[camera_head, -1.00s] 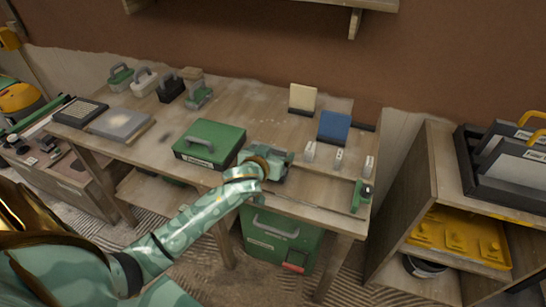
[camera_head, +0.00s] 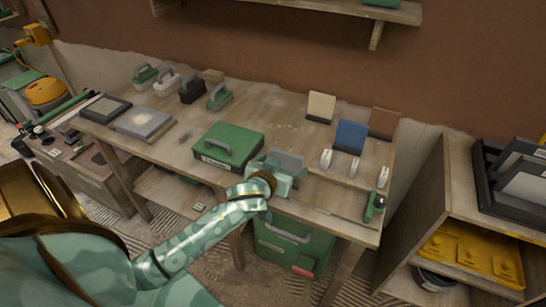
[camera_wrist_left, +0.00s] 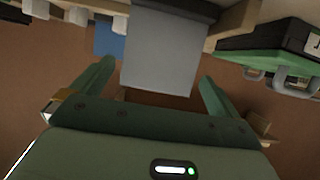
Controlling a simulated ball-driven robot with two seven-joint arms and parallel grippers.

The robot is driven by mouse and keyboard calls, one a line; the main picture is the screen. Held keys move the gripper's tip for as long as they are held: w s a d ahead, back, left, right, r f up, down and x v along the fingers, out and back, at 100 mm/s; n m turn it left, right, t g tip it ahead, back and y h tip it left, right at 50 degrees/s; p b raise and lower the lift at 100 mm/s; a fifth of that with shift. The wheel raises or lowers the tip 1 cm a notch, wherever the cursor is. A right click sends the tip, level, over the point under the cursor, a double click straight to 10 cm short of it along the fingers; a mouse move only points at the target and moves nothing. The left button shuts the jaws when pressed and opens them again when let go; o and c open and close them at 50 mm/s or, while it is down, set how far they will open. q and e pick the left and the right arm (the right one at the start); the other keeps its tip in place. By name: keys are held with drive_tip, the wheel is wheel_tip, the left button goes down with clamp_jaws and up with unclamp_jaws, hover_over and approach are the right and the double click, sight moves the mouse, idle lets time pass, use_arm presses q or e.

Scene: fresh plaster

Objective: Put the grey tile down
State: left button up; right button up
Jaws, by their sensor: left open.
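The grey tile (camera_head: 288,161) stands upright near the front of the workbench (camera_head: 285,125), right of the green case. In the left wrist view the grey tile (camera_wrist_left: 162,60) is a pale square with a dark strip along its upper edge, where it meets a dark base. My left gripper (camera_head: 283,174) is just in front of the tile. Its fingers (camera_wrist_left: 156,72) are spread apart, one on each side of the tile, with gaps showing between. The tile's lower part is hidden by the gripper in the head view. My right gripper is not in view.
The green case (camera_head: 228,145) is just left of the gripper. Cream (camera_head: 321,106), blue (camera_head: 350,136) and brown (camera_head: 384,123) tiles stand upright behind and right. Small white blocks (camera_head: 354,168) and a green tool (camera_head: 375,206) are at right. The bench middle is mostly clear.

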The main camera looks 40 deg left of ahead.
use_arm(q)
drive_tip(key=p+v, duration=0.1)
drive_tip(key=v, duration=0.5)
